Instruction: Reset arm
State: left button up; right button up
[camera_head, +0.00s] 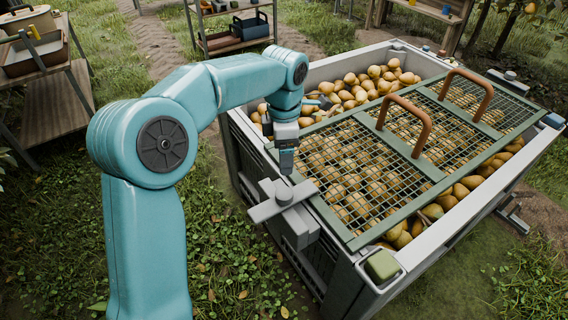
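My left arm comes in from the left and bends down over the near-left edge of the crate. My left gripper (287,166) points down just above a grey latch with a knob (284,194) on the crate's side. It is small and partly dark, so I cannot tell whether its fingers are open or shut, or whether it touches the latch. The large grey crate (436,262) is full of yellow-brown pears (376,80). A green mesh lid (345,236) with two brown handles (410,118) lies over much of it. My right gripper is not in view.
A wooden table (52,118) with containers stands at the far left. A metal shelf (232,40) with a dark blue toolbox (252,26) stands behind. Grass surrounds the crate.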

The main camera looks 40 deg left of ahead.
pick_arm(q)
jog(key=shift+r, duration=0.95)
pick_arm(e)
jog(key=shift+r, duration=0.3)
